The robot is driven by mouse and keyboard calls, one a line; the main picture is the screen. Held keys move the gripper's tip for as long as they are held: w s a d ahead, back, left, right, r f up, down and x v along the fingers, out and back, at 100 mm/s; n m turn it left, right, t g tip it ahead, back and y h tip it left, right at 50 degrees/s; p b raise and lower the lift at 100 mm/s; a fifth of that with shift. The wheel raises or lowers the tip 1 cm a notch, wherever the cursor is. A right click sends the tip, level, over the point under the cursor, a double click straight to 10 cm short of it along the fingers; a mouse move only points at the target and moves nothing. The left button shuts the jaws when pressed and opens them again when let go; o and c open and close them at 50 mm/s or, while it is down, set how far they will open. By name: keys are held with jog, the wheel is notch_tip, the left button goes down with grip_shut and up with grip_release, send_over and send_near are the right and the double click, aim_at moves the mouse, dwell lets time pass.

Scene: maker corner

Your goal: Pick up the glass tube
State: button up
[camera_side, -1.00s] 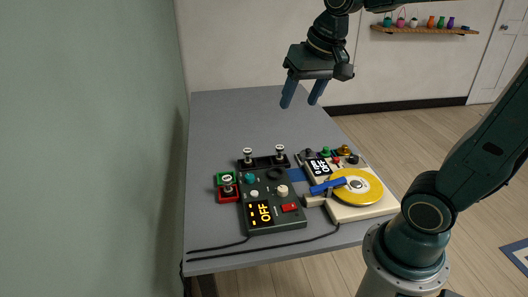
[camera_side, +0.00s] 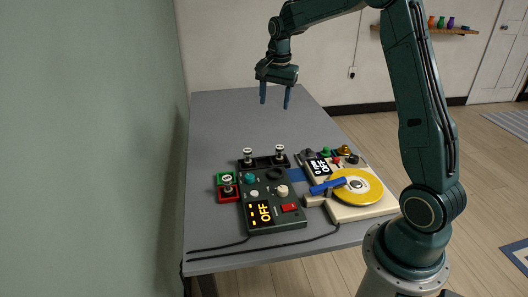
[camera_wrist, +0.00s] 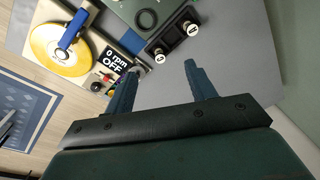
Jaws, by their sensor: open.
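I cannot make out a glass tube in either view. My gripper (camera_side: 275,98) is open and empty, high above the far part of the grey table (camera_side: 235,112) in the side view. In the wrist view its two blue fingers (camera_wrist: 160,74) stand apart with only bare table between them. A black block with two short posts (camera_side: 264,163) stands behind the dark control box (camera_side: 272,213). The same black block shows beyond the fingers in the wrist view (camera_wrist: 174,39).
A cream device with a yellow disc (camera_side: 357,190) and blue arm stands at the table's right edge. Small green and red blocks (camera_side: 228,193) stand left of the control box. Black cables (camera_side: 222,249) run along the front. The back of the table is clear.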

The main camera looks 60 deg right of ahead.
aim_at(280, 147)
jog(key=shift+w+d+f+m+g, duration=0.15)
jog(key=shift+w+d+f+m, duration=0.45)
jog(key=shift+d+f, duration=1.7)
jog(key=shift+w+d+f+m+g, duration=0.25)
jog(key=shift+d+f+m, duration=0.5)
jog(key=shift+f, duration=3.3)
jog(key=shift+w+d+f+m+g, duration=0.1)
jog(key=shift+w+d+f+m, duration=0.7)
jog(key=shift+f, duration=2.35)
jog(key=shift+s+d, duration=0.35)
jog(key=shift+d, duration=0.15)
jog(key=shift+f, duration=2.55)
jog(key=shift+c, duration=0.2)
jog(key=c, duration=1)
